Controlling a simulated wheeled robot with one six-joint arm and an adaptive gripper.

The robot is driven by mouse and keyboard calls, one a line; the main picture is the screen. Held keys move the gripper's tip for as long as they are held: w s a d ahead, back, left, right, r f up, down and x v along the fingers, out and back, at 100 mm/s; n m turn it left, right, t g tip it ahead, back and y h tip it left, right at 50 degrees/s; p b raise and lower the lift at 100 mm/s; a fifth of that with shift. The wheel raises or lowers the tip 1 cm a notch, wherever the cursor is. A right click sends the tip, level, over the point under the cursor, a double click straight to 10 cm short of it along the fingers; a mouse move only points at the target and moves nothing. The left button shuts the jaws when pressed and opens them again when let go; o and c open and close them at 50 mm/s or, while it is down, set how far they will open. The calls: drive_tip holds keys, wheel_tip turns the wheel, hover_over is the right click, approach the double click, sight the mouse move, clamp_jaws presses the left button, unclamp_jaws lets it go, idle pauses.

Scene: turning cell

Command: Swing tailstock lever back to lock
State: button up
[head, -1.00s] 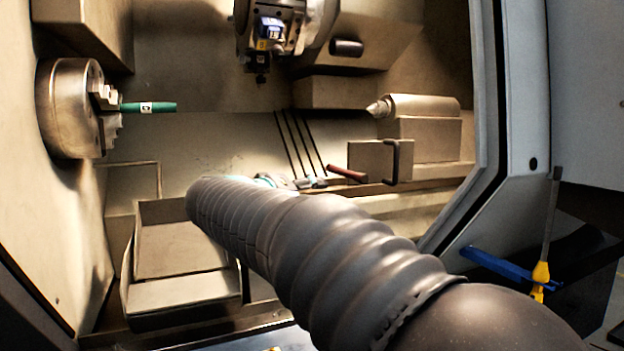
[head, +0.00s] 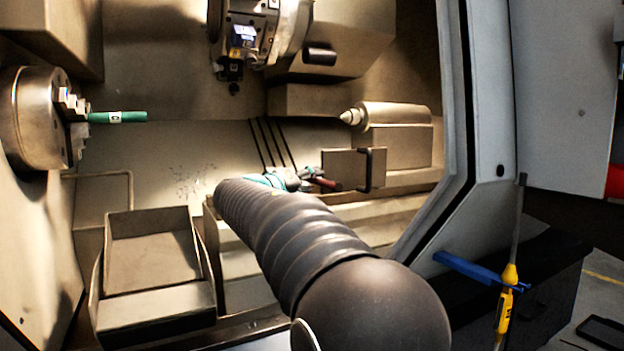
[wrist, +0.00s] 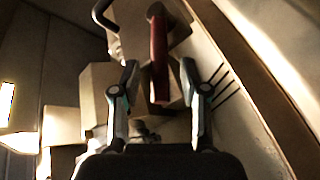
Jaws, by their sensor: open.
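The tailstock (head: 400,148) stands at the right inside the machine, its pointed centre facing left. Its red lever (head: 325,184) sticks out to the left of the tailstock's front block (head: 345,166). My gripper (head: 306,178) is at the lever's free end, mostly behind my arm in the head view. In the wrist view the red lever (wrist: 158,50) runs between the two spread fingers of my gripper (wrist: 158,80). Gaps show on both sides of the lever, so the fingers are not closed on it.
A black bracket handle (head: 370,170) stands on the front block beside the lever. The chuck (head: 35,118) holds a green workpiece (head: 118,117) at the left. The tool turret (head: 262,35) hangs above. A metal tray (head: 150,262) sits lower left, and the door frame (head: 480,120) bounds the right.

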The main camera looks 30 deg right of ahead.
drive_tip(key=shift+x, duration=0.85)
clamp_jaws()
